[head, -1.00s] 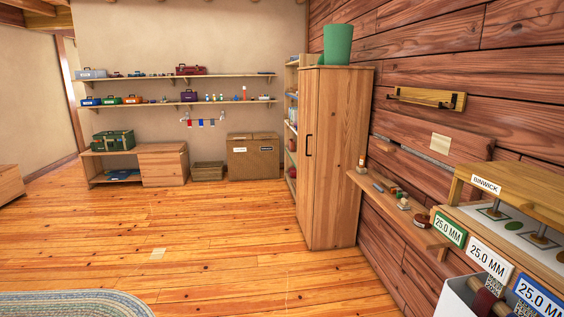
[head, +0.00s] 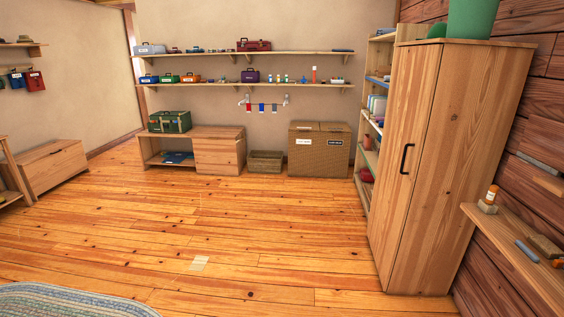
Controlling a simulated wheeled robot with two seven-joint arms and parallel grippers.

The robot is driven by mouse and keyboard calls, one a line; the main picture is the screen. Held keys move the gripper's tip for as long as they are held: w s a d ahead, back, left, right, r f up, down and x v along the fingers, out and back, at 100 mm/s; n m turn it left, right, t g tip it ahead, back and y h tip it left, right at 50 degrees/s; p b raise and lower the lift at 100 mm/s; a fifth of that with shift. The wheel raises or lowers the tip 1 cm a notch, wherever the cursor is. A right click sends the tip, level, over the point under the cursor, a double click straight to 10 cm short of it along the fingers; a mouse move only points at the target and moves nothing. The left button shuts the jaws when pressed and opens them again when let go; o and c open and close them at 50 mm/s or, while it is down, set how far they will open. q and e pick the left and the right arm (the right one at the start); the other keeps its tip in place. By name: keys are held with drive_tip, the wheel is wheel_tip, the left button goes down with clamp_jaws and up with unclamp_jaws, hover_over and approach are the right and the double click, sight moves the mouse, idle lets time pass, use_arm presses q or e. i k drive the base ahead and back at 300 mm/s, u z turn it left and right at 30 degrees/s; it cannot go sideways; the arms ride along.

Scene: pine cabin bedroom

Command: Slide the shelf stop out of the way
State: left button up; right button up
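I cannot make out a shelf stop for certain in the head view. Two long wall shelves, an upper one (head: 215,53) and a lower one (head: 300,85), hang on the far wall and carry small boxes and other items. A short wall shelf (head: 507,249) at the right edge holds an orange-and-white cylinder (head: 491,194) on a grey base, a blue-grey rod (head: 527,251) and a wooden block (head: 546,246). Neither of my grippers is in view.
A tall wooden cabinet (head: 433,165) stands at right, beside an open bookcase (head: 376,110). A low bench (head: 218,150), a crate (head: 265,163) and a wicker box (head: 319,150) line the far wall.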

sight(383, 70)
drive_tip(key=u, duration=0.2)
drive_tip(key=i, duration=2.35)
drive_tip(key=u, duration=0.15)
drive_tip(key=i, duration=2.4)
drive_tip(key=z, duration=0.45)
drive_tip(key=i, duration=2.25)
drive_tip(key=z, duration=1.35)
drive_tip(key=i, duration=2.1)
drive_tip(key=z, duration=0.65)
